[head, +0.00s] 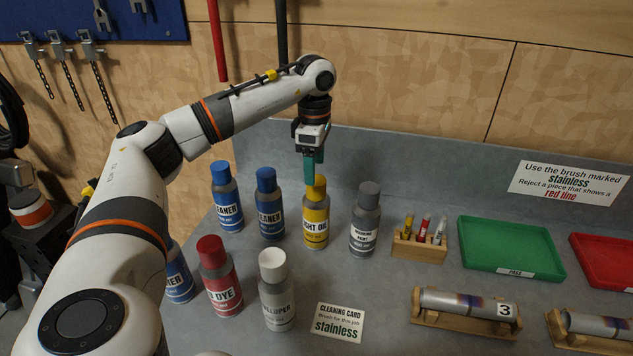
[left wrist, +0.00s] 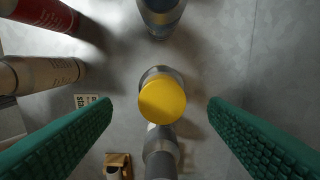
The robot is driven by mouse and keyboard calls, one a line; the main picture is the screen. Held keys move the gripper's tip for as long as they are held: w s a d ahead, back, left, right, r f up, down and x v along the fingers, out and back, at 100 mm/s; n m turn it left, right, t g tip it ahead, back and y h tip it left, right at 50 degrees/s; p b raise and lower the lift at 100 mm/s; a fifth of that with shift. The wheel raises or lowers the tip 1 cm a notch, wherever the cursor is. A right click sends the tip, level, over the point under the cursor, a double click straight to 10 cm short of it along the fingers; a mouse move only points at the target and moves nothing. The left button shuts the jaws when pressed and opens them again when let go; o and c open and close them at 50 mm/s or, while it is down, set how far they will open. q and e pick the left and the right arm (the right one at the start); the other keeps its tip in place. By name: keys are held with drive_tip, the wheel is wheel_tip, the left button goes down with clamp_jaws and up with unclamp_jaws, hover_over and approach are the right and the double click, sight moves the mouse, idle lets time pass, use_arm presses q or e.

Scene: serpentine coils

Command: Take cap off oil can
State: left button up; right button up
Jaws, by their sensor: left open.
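The oil can (head: 316,225) is a yellow can labelled "...GHT OIL", upright on the grey bench in the head view. Its yellow cap (head: 316,187) is on top. My left gripper (head: 313,181) points straight down over the can. In the left wrist view the yellow cap (left wrist: 162,100) lies between the two green fingers of the left gripper (left wrist: 160,125), with a gap on both sides. The fingers are open and touch nothing there. The can's body is mostly hidden under the cap in that view. My right gripper does not show.
A red dye can (head: 219,280) and white-capped developer can (head: 276,295) stand in front. A marker rack (head: 419,247) and green tray (head: 510,247) are further right.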

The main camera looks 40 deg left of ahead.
sight(316, 180)
use_arm(q)
drive_tip(key=shift+w+f, duration=0.2)
drive_tip(key=shift+f, duration=0.45)
wheel_tip(316, 180, down, 4)
drive_tip(key=shift+s+d+r+p, duration=0.1)
drive_tip(key=shift+r+p, duration=0.15)
drive_tip(key=shift+p, duration=0.9)
drive_tip(key=shift+f, duration=0.6)
drive_tip(key=c, duration=1.1)
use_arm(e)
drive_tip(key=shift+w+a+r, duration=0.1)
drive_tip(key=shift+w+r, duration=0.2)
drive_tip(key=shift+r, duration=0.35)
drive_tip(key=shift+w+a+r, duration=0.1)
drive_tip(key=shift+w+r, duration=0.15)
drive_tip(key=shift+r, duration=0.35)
